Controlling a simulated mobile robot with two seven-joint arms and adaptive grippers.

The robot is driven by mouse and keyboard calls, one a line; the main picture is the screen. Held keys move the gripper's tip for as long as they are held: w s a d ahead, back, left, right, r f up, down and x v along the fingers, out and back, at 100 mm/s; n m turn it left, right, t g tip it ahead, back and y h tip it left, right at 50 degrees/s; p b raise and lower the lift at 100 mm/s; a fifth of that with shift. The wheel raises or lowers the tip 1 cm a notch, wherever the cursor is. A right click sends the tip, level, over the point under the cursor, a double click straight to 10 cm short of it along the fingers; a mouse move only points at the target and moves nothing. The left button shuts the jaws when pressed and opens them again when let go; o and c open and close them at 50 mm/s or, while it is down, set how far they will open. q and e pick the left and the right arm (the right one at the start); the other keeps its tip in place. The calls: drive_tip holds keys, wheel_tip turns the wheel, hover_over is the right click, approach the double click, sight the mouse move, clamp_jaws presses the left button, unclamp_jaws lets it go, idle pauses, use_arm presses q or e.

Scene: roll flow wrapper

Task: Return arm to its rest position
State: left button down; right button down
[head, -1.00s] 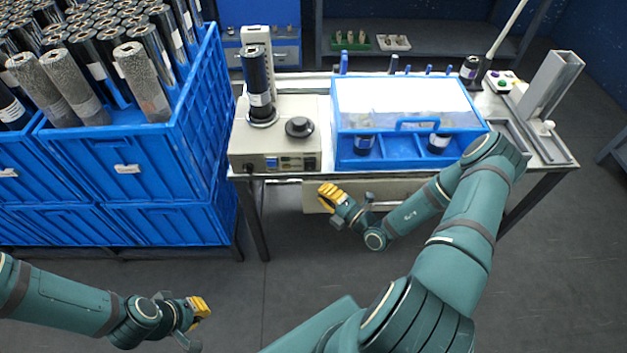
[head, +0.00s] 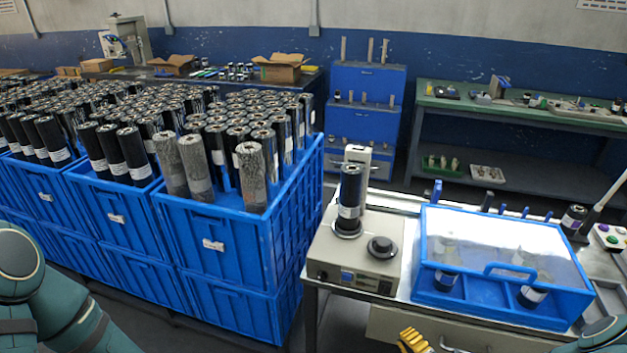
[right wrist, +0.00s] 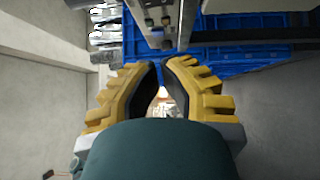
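My right gripper (head: 413,343) shows at the bottom edge of the head view, its yellow fingers below the front edge of the worktable. In the right wrist view, its two yellow fingers with dark pads (right wrist: 162,68) come close together at the tips, with only a narrow gap. No object is seen between them. A part of my left arm (head: 40,300) shows at the lower left of the head view; the left gripper is out of the picture.
The worktable (head: 412,205) carries a beige device (head: 335,258) with a dark roll (head: 350,195), and a blue clear-topped case (head: 500,290). Blue crates (head: 225,265) of upright rolls stand left. A green bench (head: 520,110) and blue cabinets (head: 365,85) are behind.

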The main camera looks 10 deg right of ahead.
drive_tip(key=s+a+n+g+y, duration=0.2)
drive_tip(key=a+n+g+y, duration=0.35)
drive_tip(key=a+n, duration=0.3)
drive_tip(key=s+a+n+g+y, duration=0.35)
drive_tip(key=a+n+g, duration=0.25)
drive_tip(key=a+n, duration=0.3)
drive_tip(key=s+a+f+n+g+h, duration=0.15)
drive_tip(key=s+n+g+h, duration=0.25)
drive_tip(key=n, duration=0.7)
drive_tip(key=s+a+f+n+g+h, duration=0.1)
drive_tip(key=s+a+n+g+h, duration=0.3)
drive_tip(key=n, duration=0.7)
drive_tip(key=w+a+r+n+t+h, duration=0.1)
drive_tip(key=w+r+n+t, duration=0.1)
drive_tip(key=w+n, duration=0.4)
drive_tip(key=n+t, duration=0.1)
drive_tip(key=n, duration=0.2)
drive_tip(key=shift+a+r+h, duration=0.15)
drive_tip(key=shift+r+h, duration=0.15)
drive_tip(key=shift+h, duration=0.1)
